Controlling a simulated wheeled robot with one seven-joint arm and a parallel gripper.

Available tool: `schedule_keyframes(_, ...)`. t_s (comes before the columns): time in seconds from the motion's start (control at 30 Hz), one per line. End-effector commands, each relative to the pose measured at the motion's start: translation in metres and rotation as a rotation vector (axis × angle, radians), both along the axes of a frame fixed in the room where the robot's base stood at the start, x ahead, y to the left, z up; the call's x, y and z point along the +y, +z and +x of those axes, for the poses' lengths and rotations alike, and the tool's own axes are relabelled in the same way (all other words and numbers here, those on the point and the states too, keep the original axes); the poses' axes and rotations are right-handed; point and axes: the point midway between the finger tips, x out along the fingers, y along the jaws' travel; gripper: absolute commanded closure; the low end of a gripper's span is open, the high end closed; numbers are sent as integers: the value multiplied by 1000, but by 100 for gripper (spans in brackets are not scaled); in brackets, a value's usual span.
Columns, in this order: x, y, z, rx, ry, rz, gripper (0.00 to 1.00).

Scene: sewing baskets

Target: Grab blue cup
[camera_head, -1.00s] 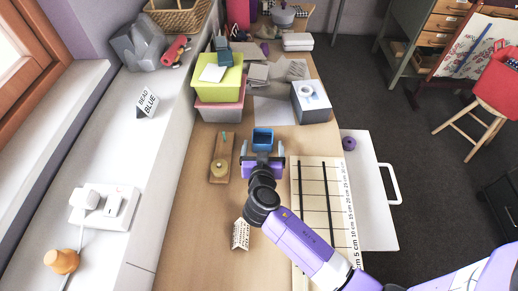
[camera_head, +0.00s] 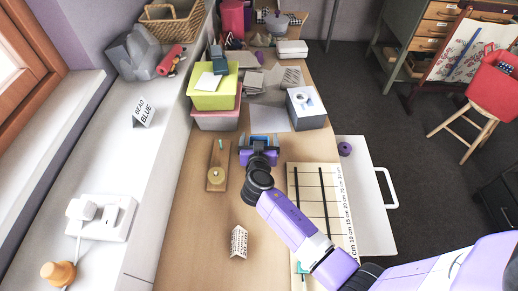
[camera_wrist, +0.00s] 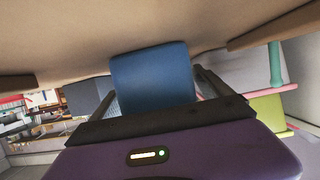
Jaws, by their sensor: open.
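The blue cup (camera_head: 263,138) is on the wooden table, mostly hidden behind my gripper (camera_head: 261,143) in the head view. In the wrist view the blue cup (camera_wrist: 153,76) stands between the two fingers of my gripper (camera_wrist: 158,88). The fingers are spread, one on each side of it, with a gap visible on the left. I cannot tell whether the right finger touches it.
A wooden board with a round yellowish knob (camera_head: 214,177) lies left of my gripper. A ruled cutting board (camera_head: 318,205) lies to the right.

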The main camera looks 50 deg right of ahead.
Motion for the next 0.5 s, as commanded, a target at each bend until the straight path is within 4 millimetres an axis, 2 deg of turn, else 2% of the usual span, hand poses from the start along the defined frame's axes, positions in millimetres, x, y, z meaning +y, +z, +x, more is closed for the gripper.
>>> schedule_keyframes(0.03, 0, 0, 0, 0, 0, 0, 13)
schedule_keyframes(0.33, 0, 0, 0, 0, 0, 0, 72)
schedule_keyframes(0.37, 0, 0, 0, 0, 0, 0, 75)
schedule_keyframes(0.5, 0, 0, 0, 0, 0, 0, 75)
